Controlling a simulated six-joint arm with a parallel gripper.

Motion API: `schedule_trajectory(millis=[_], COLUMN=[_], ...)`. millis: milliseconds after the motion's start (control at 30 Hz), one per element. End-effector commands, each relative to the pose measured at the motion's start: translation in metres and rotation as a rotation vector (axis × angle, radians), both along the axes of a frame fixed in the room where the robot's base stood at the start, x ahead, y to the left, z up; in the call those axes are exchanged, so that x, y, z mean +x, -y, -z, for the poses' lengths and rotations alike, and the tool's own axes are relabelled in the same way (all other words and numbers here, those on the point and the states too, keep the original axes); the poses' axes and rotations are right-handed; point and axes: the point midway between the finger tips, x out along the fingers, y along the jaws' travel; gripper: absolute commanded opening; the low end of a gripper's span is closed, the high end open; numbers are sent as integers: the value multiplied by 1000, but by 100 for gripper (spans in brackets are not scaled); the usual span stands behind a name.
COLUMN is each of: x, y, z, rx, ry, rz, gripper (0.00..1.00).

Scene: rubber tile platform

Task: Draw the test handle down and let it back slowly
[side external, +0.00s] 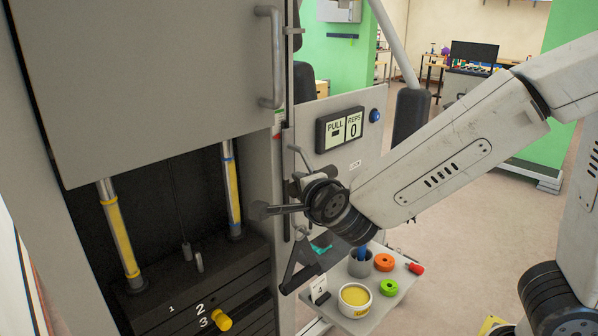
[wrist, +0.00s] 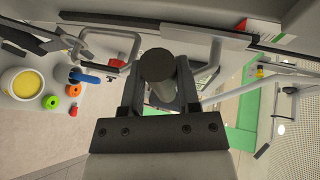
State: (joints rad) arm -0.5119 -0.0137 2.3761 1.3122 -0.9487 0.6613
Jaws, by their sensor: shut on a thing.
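The test handle (side external: 262,210) is a dark round grip sticking out in front of the machine's side panel. It also shows end-on in the wrist view (wrist: 157,65), between the two fingers. My gripper (side external: 298,200) is shut on the handle, and its fingers (wrist: 162,84) stand on either side of the grip. The fingers and wrist hide part of the handle and its mount. The display (side external: 340,129) on the panel reads PULL with a dash and REPS 0. The weight stack (side external: 200,290) sits low at left, with a yellow pin (side external: 222,320) beside number 3.
A small shelf (side external: 340,316) below my wrist holds a yellow-filled tub (side external: 355,299), a grey cup (side external: 360,266), an orange ring (side external: 384,262) and a green ring (side external: 389,288). A grey door handle (side external: 272,57) juts out above. Open floor lies right.

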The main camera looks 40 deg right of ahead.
Motion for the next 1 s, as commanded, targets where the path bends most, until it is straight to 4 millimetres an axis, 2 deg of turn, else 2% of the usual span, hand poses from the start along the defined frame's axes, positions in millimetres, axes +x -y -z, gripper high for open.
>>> schedule_trajectory(millis=[1000], x=[0], y=[0], z=[-33], rx=[1], ry=[-6], rz=[-1], gripper=[0])
